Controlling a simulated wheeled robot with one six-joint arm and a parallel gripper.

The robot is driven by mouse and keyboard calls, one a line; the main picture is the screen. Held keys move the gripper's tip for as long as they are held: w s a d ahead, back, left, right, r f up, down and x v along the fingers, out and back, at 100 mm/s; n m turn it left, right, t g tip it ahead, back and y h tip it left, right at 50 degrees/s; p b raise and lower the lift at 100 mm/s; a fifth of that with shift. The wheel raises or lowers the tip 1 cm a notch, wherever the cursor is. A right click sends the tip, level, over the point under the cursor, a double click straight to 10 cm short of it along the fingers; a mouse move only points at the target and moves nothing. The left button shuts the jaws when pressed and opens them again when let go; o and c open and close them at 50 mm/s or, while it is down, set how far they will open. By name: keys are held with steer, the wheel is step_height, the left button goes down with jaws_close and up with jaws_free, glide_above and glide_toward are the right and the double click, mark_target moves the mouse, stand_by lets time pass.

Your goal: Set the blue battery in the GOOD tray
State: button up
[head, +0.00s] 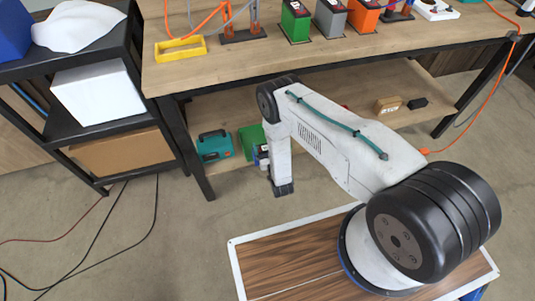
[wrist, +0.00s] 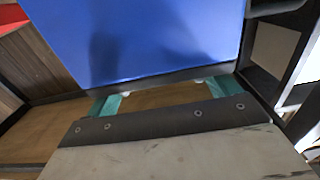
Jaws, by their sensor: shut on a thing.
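The blue battery (wrist: 140,40) fills the upper middle of the wrist view as a large plain blue face. My gripper (wrist: 163,95) is shut on it, with teal finger pads at its lower edge. My arm mostly hides the gripper there. No tray with a readable GOOD label shows. A yellow open-framed tray (head: 180,49) stands on the bench at the left, its marking unreadable.
The workbench top (head: 230,65) carries green (head: 296,20), grey (head: 331,18) and orange (head: 364,14) batteries at its back. A teal case (head: 215,147) and a green box (head: 249,140) are on the lower shelf. A black shelf rack (head: 100,130) stands left. Cables lie on the floor.

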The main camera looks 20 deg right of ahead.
steer(key=w+d+f, duration=0.2)
steer(key=w+f, duration=0.2)
steer(key=w, duration=0.3)
steer(key=shift+w+d, duration=0.25)
steer(key=shift+w, duration=0.15)
steer(key=shift+f, duration=0.2)
steer(key=o, duration=1.8)
steer(key=s, duration=1.2)
steer(key=shift+s+r, duration=0.1)
